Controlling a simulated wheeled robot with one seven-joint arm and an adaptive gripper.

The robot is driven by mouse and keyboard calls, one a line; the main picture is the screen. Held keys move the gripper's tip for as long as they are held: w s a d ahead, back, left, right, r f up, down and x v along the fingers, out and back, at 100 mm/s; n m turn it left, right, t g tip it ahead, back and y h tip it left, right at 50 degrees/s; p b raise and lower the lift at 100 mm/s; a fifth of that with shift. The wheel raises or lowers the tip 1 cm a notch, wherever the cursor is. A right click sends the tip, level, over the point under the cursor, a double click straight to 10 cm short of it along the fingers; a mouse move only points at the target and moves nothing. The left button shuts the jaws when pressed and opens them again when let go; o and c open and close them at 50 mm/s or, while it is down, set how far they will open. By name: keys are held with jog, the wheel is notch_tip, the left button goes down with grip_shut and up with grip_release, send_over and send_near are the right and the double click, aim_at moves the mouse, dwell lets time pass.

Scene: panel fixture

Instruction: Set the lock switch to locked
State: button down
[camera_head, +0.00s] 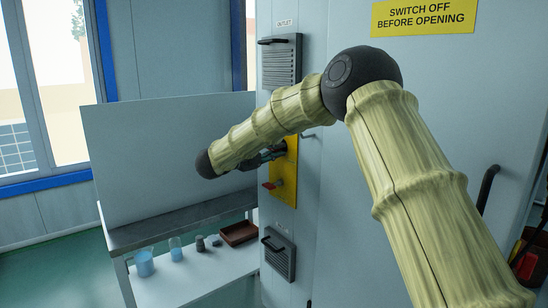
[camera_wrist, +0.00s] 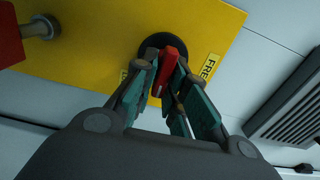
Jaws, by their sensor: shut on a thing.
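The yellow plate (camera_head: 290,190) is on the front of the pale cabinet in the head view, and it fills the upper left of the wrist view (camera_wrist: 95,60). The red lock switch handle (camera_wrist: 171,62) stands out from a round black base on this plate. My gripper (camera_wrist: 170,80) has its fingers closed around the red handle. A label (camera_wrist: 210,67) beside the base shows "FRE", its end hidden. Another label on the left is mostly covered by a finger. In the head view my gripper (camera_head: 274,152) is at the plate; the switch is hidden.
A second red handle (camera_head: 273,184) on a metal stem is lower on the plate. Louvred vents with handles are above (camera_head: 283,65) and below (camera_head: 277,258). A bench (camera_head: 185,282) to the left holds beakers, small dark items and a brown tray (camera_head: 239,233).

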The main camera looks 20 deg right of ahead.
jog(key=shift+f, duration=0.2)
dwell(0.4)
jog(key=c, duration=1.5)
grip_release()
jog(key=shift+r, duration=0.1)
jog(key=v, duration=1.2)
